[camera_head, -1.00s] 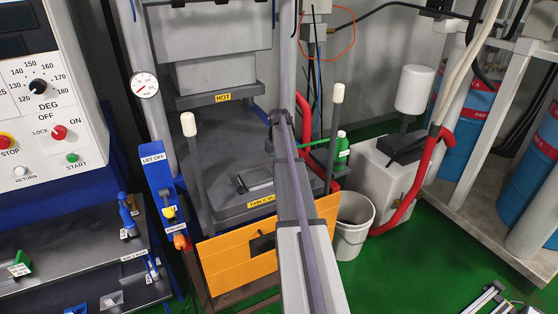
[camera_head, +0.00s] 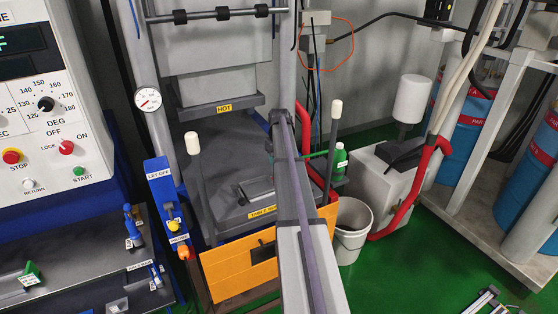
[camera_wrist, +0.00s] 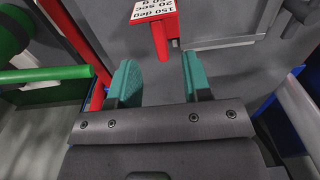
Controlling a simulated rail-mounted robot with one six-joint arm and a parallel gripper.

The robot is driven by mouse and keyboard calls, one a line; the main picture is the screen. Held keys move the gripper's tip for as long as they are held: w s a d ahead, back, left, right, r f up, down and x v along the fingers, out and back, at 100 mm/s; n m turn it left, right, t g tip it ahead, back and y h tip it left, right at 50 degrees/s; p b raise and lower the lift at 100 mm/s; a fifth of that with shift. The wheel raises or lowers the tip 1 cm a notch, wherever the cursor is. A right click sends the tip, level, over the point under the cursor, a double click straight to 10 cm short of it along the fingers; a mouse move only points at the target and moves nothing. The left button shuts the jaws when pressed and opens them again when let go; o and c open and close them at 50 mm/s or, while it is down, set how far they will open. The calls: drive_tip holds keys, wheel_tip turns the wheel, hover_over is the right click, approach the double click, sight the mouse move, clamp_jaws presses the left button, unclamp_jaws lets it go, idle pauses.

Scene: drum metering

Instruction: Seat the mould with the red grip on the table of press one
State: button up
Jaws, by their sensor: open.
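The red grip (camera_wrist: 154,32) shows at the top of the wrist view, with a white label reading 150 deg, 20 sec and a gram figure. Its narrow end points towards the gap between my fingertips. My gripper (camera_wrist: 162,80) has its two teal fingers apart, with nothing held between them. A flat grey surface lies behind the grip; I cannot tell the mould's body from it. In the head view the press table (camera_head: 222,180) carries a grey raised frame (camera_head: 256,188) and a yellow table label. My arm hides my gripper there.
White-topped posts (camera_head: 335,112) stand at the table's sides. The hot upper plate (camera_head: 222,108) hangs above. A green bottle (camera_head: 340,160) and a white bucket (camera_head: 351,228) are to the right. A green bar (camera_wrist: 45,75) is left of my fingers.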

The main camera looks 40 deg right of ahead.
wheel_tip(320, 180, up, 5)
drive_tip(key=p, duration=0.3)
idle(0.4)
drive_tip(key=s+a+n, duration=0.1)
drive_tip(key=s+a, duration=0.5)
drive_tip(key=a, duration=1)
drive_tip(key=s+a+n, duration=0.1)
drive_tip(key=s+a, duration=0.6)
drive_tip(key=a, duration=0.8)
drive_tip(key=s+a+f+n+b, duration=0.1)
drive_tip(key=s+a, duration=0.6)
drive_tip(key=a, duration=0.9)
drive_tip(key=shift+a, duration=0.35)
